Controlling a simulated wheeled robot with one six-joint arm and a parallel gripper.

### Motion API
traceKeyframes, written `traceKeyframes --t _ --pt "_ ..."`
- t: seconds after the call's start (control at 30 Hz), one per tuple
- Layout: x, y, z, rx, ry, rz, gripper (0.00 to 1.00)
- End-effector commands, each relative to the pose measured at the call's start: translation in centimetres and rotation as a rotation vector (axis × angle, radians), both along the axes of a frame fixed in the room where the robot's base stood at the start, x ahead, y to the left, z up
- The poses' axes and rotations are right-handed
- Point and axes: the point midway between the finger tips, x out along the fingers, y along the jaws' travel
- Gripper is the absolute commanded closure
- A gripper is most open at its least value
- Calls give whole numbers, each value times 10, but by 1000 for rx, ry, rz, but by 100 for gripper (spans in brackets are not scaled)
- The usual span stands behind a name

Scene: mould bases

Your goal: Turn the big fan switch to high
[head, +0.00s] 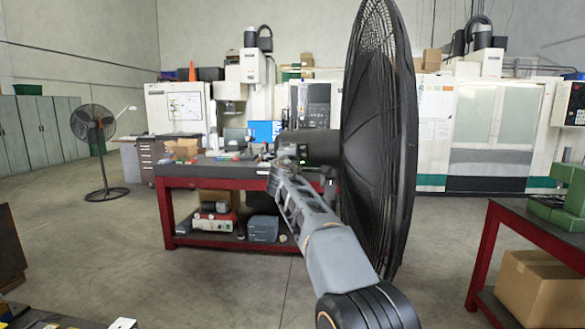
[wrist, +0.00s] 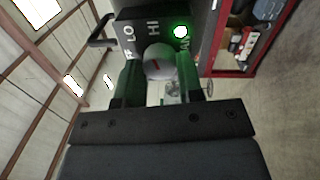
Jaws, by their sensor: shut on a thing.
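The big fan (head: 378,140) stands close in front, its black round cage seen nearly edge-on in the head view. Its dark motor housing (head: 308,143) is left of the cage, with a small green light showing. In the wrist view, the switch panel (wrist: 205,20) carries the letters LO and HI and other lettering partly hidden. The round grey switch knob (wrist: 158,60) has a short red mark; I cannot tell which label it points to. My gripper (wrist: 160,75) is shut on the knob, one finger on each side. A green lamp (wrist: 180,31) glows beside HI.
A red-framed workbench (head: 215,170) with clutter stands behind my arm. Another red-framed bench (head: 530,225) with a cardboard box is at right. A smaller fan (head: 95,125) stands far left. Open floor lies at left.

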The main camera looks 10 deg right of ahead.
Motion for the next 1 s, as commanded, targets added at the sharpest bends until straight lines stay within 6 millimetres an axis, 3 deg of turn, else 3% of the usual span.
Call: traceKeyframes --t 0.4,1.0 --pt "0 0 -1 204 -73 -1 89" --pt "0 0 0 250 -90 -1 89"
